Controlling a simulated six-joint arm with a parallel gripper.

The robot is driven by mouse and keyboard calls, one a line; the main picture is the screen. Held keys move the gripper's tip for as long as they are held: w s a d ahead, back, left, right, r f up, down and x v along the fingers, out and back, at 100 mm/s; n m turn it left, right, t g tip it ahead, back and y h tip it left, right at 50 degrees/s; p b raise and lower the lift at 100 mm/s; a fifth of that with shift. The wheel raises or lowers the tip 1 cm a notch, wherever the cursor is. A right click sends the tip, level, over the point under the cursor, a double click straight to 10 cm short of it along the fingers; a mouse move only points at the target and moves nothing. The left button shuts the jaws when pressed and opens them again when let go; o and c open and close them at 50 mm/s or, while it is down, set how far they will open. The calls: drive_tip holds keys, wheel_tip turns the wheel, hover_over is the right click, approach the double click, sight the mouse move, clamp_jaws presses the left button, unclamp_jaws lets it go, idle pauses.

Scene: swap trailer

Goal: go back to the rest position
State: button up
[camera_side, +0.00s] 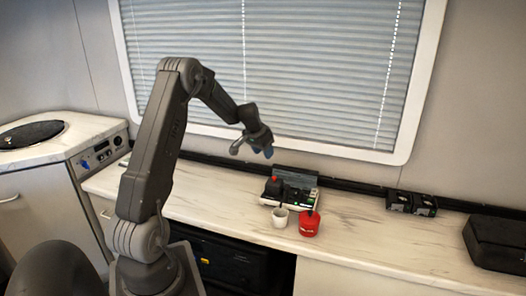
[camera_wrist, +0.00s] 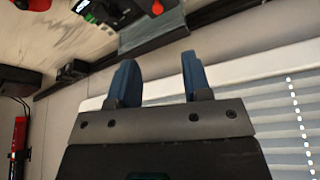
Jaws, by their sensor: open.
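My gripper (camera_side: 259,149) is in the air above the counter, in front of the window blind, in the side view. In the wrist view its two blue fingers (camera_wrist: 156,82) stand apart with nothing between them, so it is open and empty. Below it in the side view, a small device with a red knob (camera_side: 275,184) sits on the marbled counter (camera_side: 190,195). A white cup (camera_side: 280,217) and a red container (camera_side: 309,225) stand in front of the device. My gripper touches none of them.
A black case (camera_side: 497,243) lies at the counter's right end. A stove unit (camera_side: 50,150) stands at the left. The window blind (camera_side: 290,70) is behind my arm. The counter between is clear.

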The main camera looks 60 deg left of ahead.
drive_tip(key=s+d+r+m, duration=0.1)
drive_tip(key=d+r, duration=0.4)
drive_tip(key=d, duration=0.3)
drive_tip(key=s+d+r+m+t, duration=0.1)
drive_tip(key=d+r, duration=0.3)
drive_tip(key=d, duration=0.3)
drive_tip(key=s+d+r, duration=0.1)
drive_tip(key=d+r, duration=0.4)
drive_tip(key=d, duration=0.3)
drive_tip(key=s+d+r+m+h, duration=0.1)
drive_tip(key=s+d+m, duration=0.1)
drive_tip(key=s+d, duration=1.4)
drive_tip(key=s, duration=0.2)
drive_tip(key=shift+s+d+r+m+t+h, duration=0.3)
drive_tip(key=shift+s+r+h, duration=0.05)
drive_tip(key=shift+s+h, duration=0.05)
drive_tip(key=shift+c, duration=0.3)
